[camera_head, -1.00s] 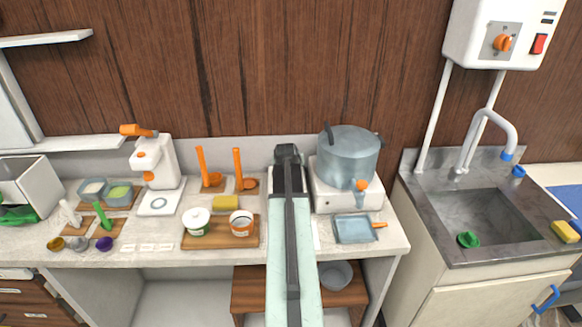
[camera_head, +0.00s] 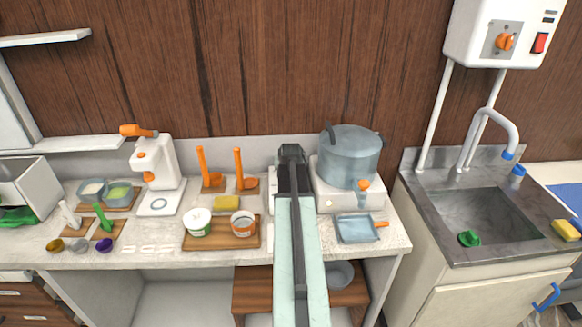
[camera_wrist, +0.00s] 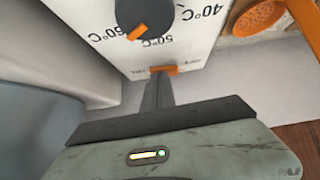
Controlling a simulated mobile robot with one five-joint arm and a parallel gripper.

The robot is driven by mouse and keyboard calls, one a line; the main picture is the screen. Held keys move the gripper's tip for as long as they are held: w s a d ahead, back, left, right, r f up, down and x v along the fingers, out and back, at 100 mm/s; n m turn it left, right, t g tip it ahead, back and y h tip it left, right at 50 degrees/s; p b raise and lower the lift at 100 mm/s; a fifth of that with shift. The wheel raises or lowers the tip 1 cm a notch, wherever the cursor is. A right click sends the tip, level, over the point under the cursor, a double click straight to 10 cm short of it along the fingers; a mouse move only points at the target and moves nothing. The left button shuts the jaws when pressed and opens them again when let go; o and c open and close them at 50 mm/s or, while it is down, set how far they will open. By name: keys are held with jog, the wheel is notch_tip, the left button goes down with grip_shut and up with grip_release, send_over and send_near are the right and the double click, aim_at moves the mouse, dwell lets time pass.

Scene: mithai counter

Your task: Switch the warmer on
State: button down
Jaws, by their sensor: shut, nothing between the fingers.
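The wrist view shows a white box, seemingly the warmer (camera_wrist: 100,35), with 40, 50 and 60°C marks. Its dark dial (camera_wrist: 138,15) has an orange pointer. Below the dial is a small orange switch (camera_wrist: 165,70). My gripper (camera_wrist: 160,82) is shut and empty, its dark fingertips right at the switch; whether they touch it I cannot tell. In the head view my gripper (camera_head: 290,153) is at the back of the counter, left of the pot, and my arm hides most of the white box. The switch position is unclear.
A grey pot (camera_head: 350,155) on a white stove (camera_head: 333,200) stands close on the right. A blue tray (camera_head: 357,229) is in front of it. Orange ladles (camera_head: 206,172) and a wooden board (camera_head: 221,241) with tubs are to the left.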

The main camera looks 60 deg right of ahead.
jog(key=shift+r, duration=0.15)
notch_tip(320, 180, up, 5)
jog(key=p, duration=0.5)
jog(key=shift+s+d, duration=0.1)
jog(key=shift+s, duration=0.05)
jog(key=s+p+v, duration=0.1)
jog(key=p+v, duration=0.5)
jog(key=v, duration=0.3)
jog(key=shift+s+f, duration=0.25)
jog(key=shift+f, duration=0.1)
jog(key=shift+d, duration=0.15)
